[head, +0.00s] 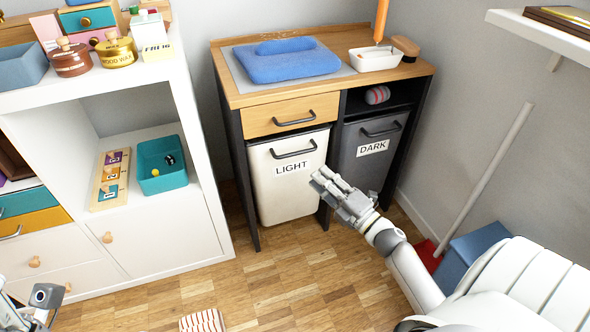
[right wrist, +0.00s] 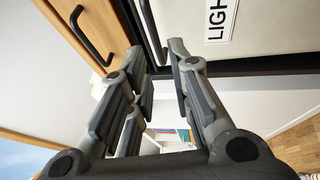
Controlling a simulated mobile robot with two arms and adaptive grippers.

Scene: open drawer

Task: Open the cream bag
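The cream bag (head: 289,185), labelled LIGHT, hangs upright in the wooden cabinet under a shut drawer. Its dark handle (head: 293,152) is at the top of its front. My right gripper (head: 322,178) is just in front of the bag's right side, below and right of the handle. In the right wrist view the gripper (right wrist: 158,52) is open, with a gap between its fingers; the bag's handle (right wrist: 150,28) shows beyond the fingertips, and I cannot tell if they touch. Part of my left arm's end (head: 45,296) shows at the bottom left; its fingers are not clear.
The wooden drawer (head: 270,118) with a dark handle is above the cream bag. A grey bag (head: 368,152) labelled DARK hangs to its right. A white shelf unit (head: 165,225) stands left. A striped item (head: 202,321) lies on the floor; the floor before the cabinet is mostly clear.

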